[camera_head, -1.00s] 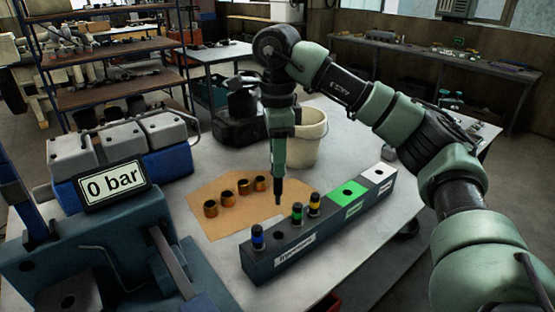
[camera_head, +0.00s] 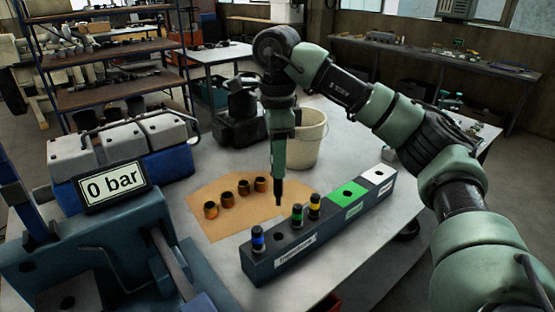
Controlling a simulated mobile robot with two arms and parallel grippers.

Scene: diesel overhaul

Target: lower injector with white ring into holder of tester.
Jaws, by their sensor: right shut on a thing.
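My right gripper (camera_head: 279,178) points straight down above the table, just behind the injector rack (camera_head: 330,229). It is shut on a slim dark thing (camera_head: 279,194) that sticks out below it, apparently an injector; no white ring can be made out on it. My left gripper is out of view.
Several brass-coloured sleeves (camera_head: 227,199) stand on a brown sheet (camera_head: 207,229) beside the rack. A white bucket (camera_head: 308,140) stands behind my right gripper. A grey and blue engine part (camera_head: 165,168) is at left.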

